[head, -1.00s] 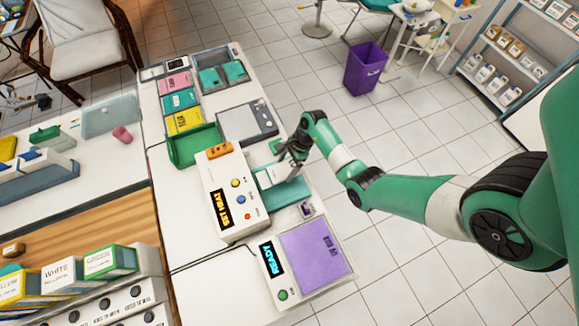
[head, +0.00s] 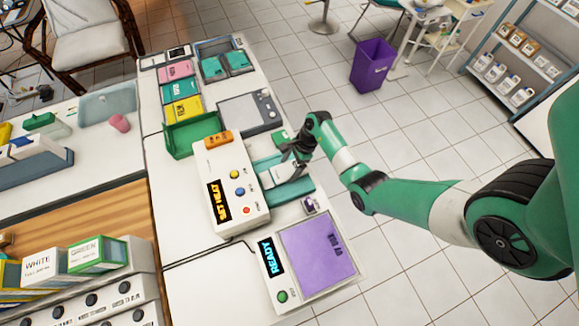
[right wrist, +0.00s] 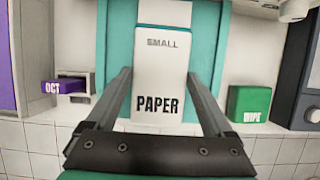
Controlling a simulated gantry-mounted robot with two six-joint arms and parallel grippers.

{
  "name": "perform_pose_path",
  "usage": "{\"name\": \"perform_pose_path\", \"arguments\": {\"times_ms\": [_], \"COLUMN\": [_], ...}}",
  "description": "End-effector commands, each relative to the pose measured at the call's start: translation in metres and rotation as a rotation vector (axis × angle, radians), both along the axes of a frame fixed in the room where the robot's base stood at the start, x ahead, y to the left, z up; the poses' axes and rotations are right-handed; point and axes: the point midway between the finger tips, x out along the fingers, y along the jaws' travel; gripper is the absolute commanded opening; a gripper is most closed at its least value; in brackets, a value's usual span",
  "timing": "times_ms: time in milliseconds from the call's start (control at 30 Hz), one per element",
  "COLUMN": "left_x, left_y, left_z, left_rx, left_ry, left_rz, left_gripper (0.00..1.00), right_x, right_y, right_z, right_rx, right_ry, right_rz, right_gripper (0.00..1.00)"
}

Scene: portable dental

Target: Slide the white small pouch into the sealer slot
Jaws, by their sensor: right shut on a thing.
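The white small pouch (right wrist: 160,75), marked SMALL PAPER, lies flat over a teal surface (right wrist: 207,50) in the right wrist view. In the head view the pouch (head: 269,172) is at the right side of the white sealer (head: 229,170), partly covered by my gripper. The sealer has an amber display and several coloured buttons. Its slot is not clearly seen, so I cannot tell whether the pouch's edge is inside it. My right gripper (head: 290,171) is shut on the pouch, with one finger along each side. My left gripper is not in view.
A READY device with a purple pad (head: 318,250) stands in front. A green WIPE box (right wrist: 249,104) and a small OCT item (right wrist: 66,86) flank the pouch. A green tray (head: 190,140) and a grey scale-like device (head: 240,113) stand behind. Tiled floor lies right.

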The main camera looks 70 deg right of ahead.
Motion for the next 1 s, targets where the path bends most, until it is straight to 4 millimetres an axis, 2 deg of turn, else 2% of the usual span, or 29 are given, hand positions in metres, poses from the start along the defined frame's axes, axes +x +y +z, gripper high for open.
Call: {"name": "perform_pose_path", "arguments": {"times_ms": [33, 100, 200, 600, 1000], "left_x": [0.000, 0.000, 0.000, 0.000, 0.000], "left_y": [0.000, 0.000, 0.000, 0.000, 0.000], "left_z": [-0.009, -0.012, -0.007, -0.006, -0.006], "left_rx": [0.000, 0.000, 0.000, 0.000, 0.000], "left_ry": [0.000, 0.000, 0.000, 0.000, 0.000], "left_rz": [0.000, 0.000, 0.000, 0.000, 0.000], "left_gripper": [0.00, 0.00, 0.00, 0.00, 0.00], "right_x": [0.000, 0.001, 0.008, 0.030, 0.034], "right_y": [0.000, 0.001, 0.007, 0.027, 0.031], "right_z": [-0.008, -0.011, -0.006, -0.007, -0.008], "right_rx": [0.000, 0.000, -0.001, 0.000, 0.000], "right_ry": [0.000, 0.000, -0.001, 0.000, -0.001], "right_rz": [0.000, 0.001, 0.002, 0.001, 0.000], "right_gripper": [0.29, 0.29, 0.29, 0.29, 0.29]}}
